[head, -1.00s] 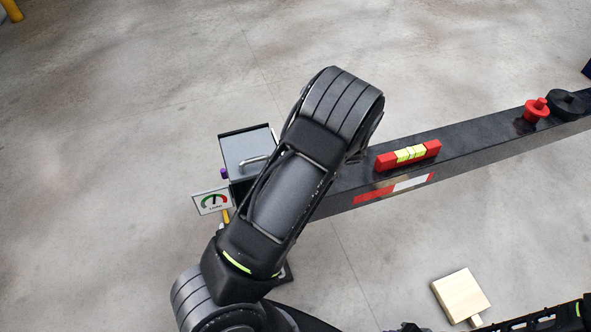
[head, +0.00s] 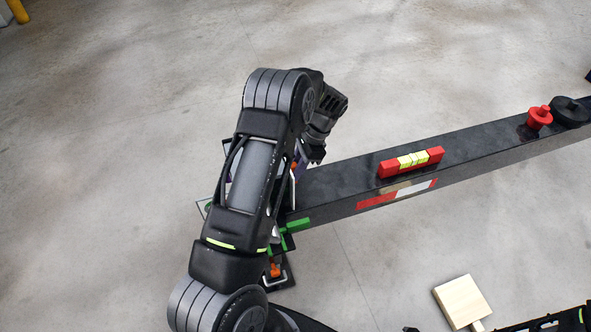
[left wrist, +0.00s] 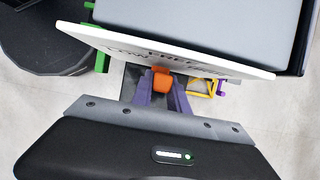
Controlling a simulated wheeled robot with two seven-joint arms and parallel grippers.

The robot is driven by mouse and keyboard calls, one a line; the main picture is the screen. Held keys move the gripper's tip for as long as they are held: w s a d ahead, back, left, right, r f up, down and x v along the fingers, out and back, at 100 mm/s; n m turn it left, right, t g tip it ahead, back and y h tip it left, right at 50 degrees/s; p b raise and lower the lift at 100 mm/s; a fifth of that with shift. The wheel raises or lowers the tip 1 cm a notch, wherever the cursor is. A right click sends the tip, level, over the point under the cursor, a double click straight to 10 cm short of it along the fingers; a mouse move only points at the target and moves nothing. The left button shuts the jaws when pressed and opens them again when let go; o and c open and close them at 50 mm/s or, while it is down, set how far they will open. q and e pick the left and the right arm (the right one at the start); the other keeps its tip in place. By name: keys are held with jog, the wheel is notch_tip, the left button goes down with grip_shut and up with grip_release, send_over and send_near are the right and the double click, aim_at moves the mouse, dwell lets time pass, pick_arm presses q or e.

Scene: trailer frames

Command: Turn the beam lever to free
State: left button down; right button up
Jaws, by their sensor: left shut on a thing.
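The beam lever's orange tip (left wrist: 161,79) sits between the purple fingertips of my left gripper (left wrist: 163,98) in the left wrist view. The gripper is shut on it. A white sign plate (left wrist: 170,51) with dark lettering, partly legible as "FREE" and "LOW", stands right behind the tip. In the head view my left gripper (head: 300,165) is at the left end of the dark beam (head: 335,180), and my own arm hides much of that end. The lever's body is mostly hidden.
A red level with yellow windows (head: 411,162) lies on the beam. A red knob (head: 539,118) and a black round weight (head: 570,112) are farther right. A green part (head: 294,226) shows beside my arm.

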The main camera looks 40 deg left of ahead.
pick_arm(q)
jog(key=c, duration=1.3)
grip_release()
jog(key=shift+r, duration=0.1)
jog(key=b+v, duration=0.1)
jog(key=v, duration=0.6)
jog(key=shift+w+d+r, duration=0.1)
jog(key=shift+w+r, duration=0.1)
jog(key=shift+r, duration=0.1)
jog(key=shift+f, duration=0.1)
